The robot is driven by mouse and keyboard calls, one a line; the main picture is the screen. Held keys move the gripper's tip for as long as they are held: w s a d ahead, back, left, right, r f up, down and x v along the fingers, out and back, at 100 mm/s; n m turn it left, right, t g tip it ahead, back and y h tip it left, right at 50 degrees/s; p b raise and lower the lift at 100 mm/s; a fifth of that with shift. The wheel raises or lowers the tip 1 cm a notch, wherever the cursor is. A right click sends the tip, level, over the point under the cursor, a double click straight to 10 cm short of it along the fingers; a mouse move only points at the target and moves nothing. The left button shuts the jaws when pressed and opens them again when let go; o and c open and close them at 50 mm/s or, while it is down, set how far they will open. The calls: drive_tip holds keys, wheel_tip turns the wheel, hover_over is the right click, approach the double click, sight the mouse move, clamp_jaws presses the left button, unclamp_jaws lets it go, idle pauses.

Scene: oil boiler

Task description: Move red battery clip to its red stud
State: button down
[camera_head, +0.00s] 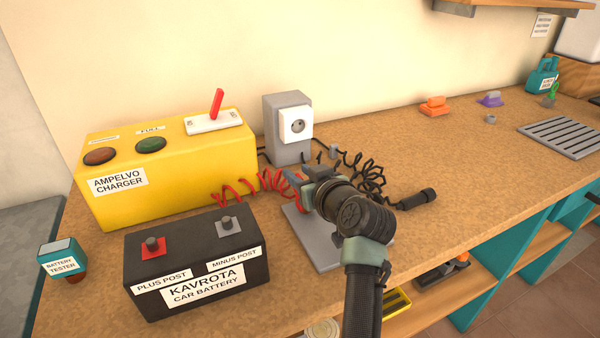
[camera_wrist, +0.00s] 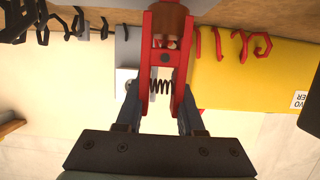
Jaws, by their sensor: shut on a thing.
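The red battery clip (camera_wrist: 148,65) fills the upper middle of the wrist view, with a dark spring between its red arms. My gripper (camera_wrist: 160,105) is shut on the clip, with a blue-grey finger on each side of its handles. In the head view my gripper (camera_head: 303,181) is over the grey plate, right of the battery, and the clip is mostly hidden there. The red stud (camera_head: 151,250) is the plus post, a dark knob on a red base at the left of the black car battery (camera_head: 195,272). The clip is apart from the stud.
The minus post (camera_head: 229,225) is at the battery's right. The yellow charger (camera_head: 170,180) stands behind, trailing a red coiled cable (camera_head: 258,182). A black coiled cable (camera_head: 372,178) lies right of the grey socket box (camera_head: 290,125). A battery tester (camera_head: 60,257) stands left.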

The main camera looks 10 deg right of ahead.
drive_tip(key=shift+f+b, duration=0.45)
drive_tip(key=shift+f, duration=0.15)
drive_tip(key=shift+c, duration=2.2)
unclamp_jaws()
drive_tip(key=shift+r, duration=0.1)
drive_tip(key=p+v, duration=0.1)
drive_tip(key=v, duration=1.2)
drive_tip(key=shift+s+p, duration=0.1)
drive_tip(key=shift+p, duration=0.25)
